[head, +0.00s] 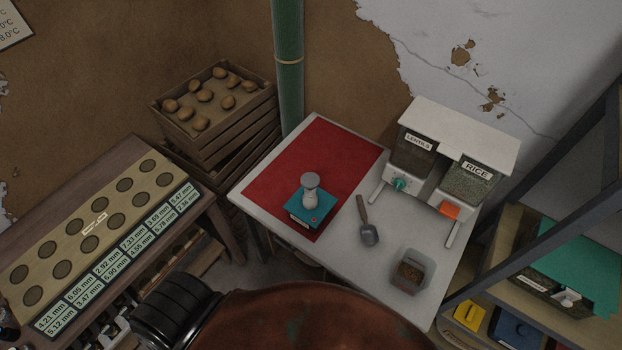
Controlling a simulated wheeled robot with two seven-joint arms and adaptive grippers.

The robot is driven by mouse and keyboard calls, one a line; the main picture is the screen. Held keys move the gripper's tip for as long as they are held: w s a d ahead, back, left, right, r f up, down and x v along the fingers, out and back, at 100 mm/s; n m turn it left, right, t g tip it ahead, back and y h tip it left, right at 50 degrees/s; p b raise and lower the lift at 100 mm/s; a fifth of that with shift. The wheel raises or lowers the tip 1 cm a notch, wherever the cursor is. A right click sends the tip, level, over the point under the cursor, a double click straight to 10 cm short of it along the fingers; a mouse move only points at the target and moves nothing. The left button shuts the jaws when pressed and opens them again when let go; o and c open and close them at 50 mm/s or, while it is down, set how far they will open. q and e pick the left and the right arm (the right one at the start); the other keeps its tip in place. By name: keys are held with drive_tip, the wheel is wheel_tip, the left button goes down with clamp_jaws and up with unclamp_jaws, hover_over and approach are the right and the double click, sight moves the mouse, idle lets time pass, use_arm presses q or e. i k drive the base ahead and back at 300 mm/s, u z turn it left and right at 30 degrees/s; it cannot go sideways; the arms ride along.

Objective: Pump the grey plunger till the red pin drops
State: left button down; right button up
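The pump (310,207) stands upright on the red mat (340,150), near the mat's front edge. It has a square teal base (325,205), a pale body and a grey plunger (311,180) on top. A tiny reddish spot (314,220) on the base may be the red pin; it is too small to tell its height. Nothing touches the pump.
A potato crate (215,105) and green pipe (288,70) are behind; shelves (520,225) stand right.

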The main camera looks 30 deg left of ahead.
sight(310, 181)
drive_tip(key=u, duration=0.2)
drive_tip(key=k, duration=0.55)
drive_tip(key=u, duration=0.6)
drive_tip(key=k, duration=0.8)
drive_tip(key=z, duration=0.45)
drive_tip(key=i, duration=0.95)
drive_tip(key=z, duration=0.35)
